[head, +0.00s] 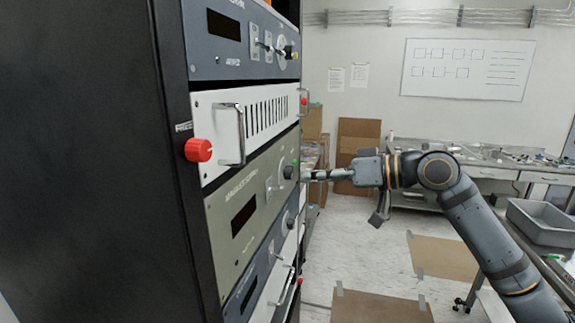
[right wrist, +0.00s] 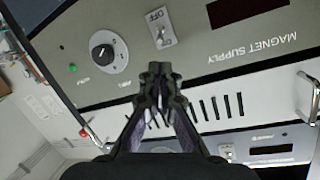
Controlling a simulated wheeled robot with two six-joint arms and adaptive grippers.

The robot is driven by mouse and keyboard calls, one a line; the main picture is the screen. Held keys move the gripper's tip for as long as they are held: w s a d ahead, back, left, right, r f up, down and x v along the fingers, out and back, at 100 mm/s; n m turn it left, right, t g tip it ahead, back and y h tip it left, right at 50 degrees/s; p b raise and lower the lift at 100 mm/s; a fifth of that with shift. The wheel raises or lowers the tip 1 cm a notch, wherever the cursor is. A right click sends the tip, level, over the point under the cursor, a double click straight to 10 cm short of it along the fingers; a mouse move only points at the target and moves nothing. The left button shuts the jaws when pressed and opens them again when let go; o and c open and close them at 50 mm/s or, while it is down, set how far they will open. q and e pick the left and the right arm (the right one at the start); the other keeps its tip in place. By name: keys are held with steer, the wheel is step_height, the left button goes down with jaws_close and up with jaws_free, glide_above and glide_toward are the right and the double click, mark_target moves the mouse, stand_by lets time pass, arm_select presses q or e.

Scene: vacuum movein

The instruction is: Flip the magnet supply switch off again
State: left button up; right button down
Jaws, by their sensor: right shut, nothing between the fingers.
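The magnet supply (head: 226,208) is the grey-green rack panel in the middle of the head view; it shows upside down in the right wrist view (right wrist: 250,45). Its toggle switch (right wrist: 161,32) sits on a pale plate marked OFF; the same switch (head: 269,191) is small in the head view. I cannot tell for sure which way the lever points. A green lamp (right wrist: 72,67) glows beside a round black knob (right wrist: 103,53). My right gripper (right wrist: 161,75) is shut and empty, in front of the panel, apart from the switch in the picture. My left gripper is out of view.
A white vented panel with a handle (head: 241,135) and a red knob (head: 198,150) is above the supply. Other units are above and below.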

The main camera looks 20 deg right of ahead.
mark_target(271, 179)
steer(key=p+x, duration=0.3)
steer(key=x, duration=0.1)
steer(key=shift+w+a+r, duration=0.1)
steer(key=shift+w+a, duration=0.15)
steer(key=shift+a, duration=0.15)
steer(key=shift+w+a+f+p, duration=0.4)
steer(key=shift+w+a, duration=0.1)
